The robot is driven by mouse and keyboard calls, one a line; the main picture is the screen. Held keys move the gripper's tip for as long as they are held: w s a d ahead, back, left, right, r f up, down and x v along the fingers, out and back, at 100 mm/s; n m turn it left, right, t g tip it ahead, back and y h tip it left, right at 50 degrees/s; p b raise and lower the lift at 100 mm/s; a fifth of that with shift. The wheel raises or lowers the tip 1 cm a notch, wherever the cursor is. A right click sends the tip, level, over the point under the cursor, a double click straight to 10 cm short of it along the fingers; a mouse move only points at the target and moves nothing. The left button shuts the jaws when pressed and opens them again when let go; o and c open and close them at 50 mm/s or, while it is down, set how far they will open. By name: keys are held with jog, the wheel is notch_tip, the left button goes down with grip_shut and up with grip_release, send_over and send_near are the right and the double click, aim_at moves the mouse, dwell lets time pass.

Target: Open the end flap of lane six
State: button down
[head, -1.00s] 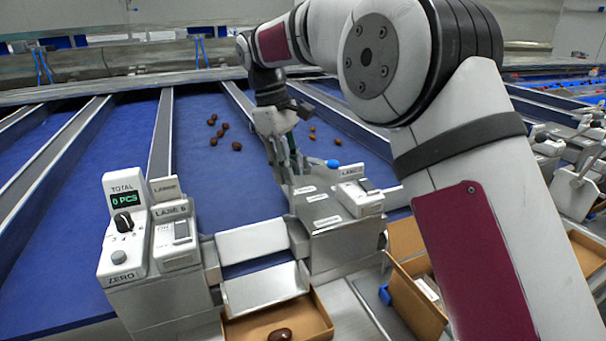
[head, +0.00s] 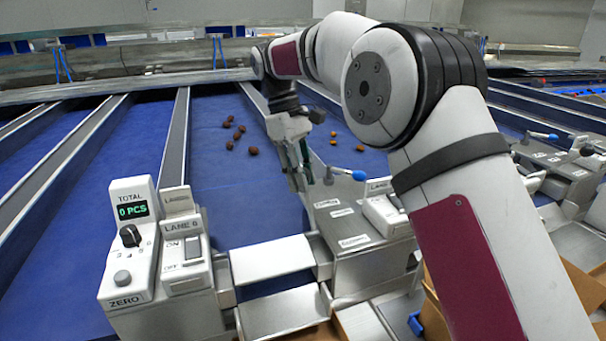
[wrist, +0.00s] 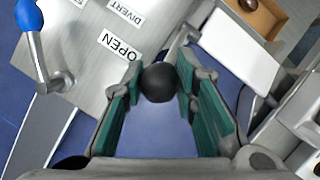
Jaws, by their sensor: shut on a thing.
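My gripper (head: 306,183) is beside the grey lever housing (head: 350,262), at its far left corner by the lane. In the wrist view its green-padded fingers (wrist: 160,98) are closed around a black ball knob (wrist: 159,82) on a metal lever arm (wrist: 178,45). The OPEN label (wrist: 119,45) is next to the knob. In the head view the fingers hide the knob. The lane six switch box (head: 184,250) stands left of the lane. A pale plate (head: 270,259), seemingly the end flap, spans the lane end; it also shows in the wrist view (wrist: 238,45).
A second lever with a blue knob (head: 359,175) stands on the same housing, close right of my gripper, by the DIVERT label (wrist: 125,11). Several dates (head: 235,133) lie on the blue belt (head: 220,190). A cardboard box (wrist: 262,15) lies beyond the plate.

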jog(key=shift+a+f, duration=0.15)
jog(key=shift+f, duration=0.05)
jog(key=c, duration=1.3)
grip_release()
jog(key=shift+w, duration=0.1)
jog(key=shift+r, duration=0.1)
